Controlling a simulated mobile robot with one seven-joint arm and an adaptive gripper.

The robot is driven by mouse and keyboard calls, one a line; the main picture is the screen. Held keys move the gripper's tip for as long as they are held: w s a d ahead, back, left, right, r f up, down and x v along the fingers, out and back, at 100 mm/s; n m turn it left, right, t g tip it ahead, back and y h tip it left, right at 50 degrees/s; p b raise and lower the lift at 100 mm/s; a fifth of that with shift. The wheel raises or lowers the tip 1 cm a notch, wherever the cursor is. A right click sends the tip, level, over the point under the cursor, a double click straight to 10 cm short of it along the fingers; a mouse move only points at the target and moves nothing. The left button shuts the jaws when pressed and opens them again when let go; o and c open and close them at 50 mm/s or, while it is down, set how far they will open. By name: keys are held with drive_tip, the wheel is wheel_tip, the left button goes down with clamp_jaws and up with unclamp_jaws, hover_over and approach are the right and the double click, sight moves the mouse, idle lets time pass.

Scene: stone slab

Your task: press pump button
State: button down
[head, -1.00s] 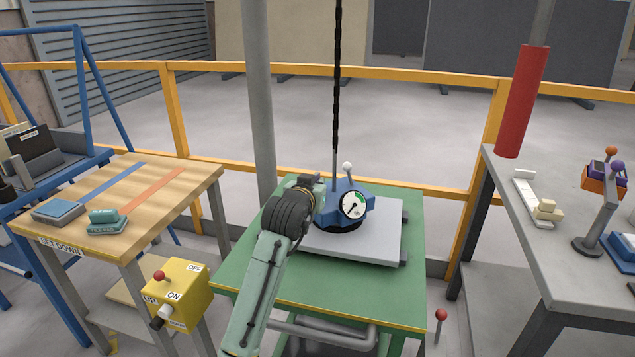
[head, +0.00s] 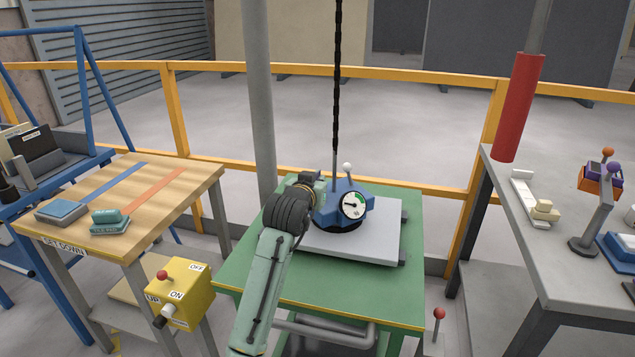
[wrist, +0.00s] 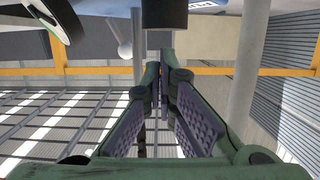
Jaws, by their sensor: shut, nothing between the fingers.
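The blue pump (head: 327,215) stands on a light grey slab on the green table in the head view. It has a round white gauge (head: 354,205) on its front and a lever with a white ball (head: 347,167) on top. My gripper is at the pump's left and back side; its fingertips are hidden there. In the wrist view my gripper (wrist: 165,72) is shut and empty. A dark cylinder (wrist: 165,14) hangs just above the fingertips in that picture, beside the pump's blue body; I cannot tell whether it is the button or whether the fingers touch it.
The grey slab (head: 365,235) has bare room on its right. A dark chain (head: 338,80) hangs over the pump. A grey post (head: 258,90) rises behind the green table (head: 400,290). A wooden table (head: 180,185) and yellow switch box (head: 182,285) stand left, a grey bench (head: 560,260) right.

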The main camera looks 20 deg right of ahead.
drive_tip(key=r+b+v, duration=0.1)
drive_tip(key=b+v, duration=0.2)
drive_tip(key=v, duration=0.7)
drive_tip(key=shift+r+b, duration=0.15)
drive_tip(key=shift+b, duration=0.15)
drive_tip(key=shift+a, duration=0.1)
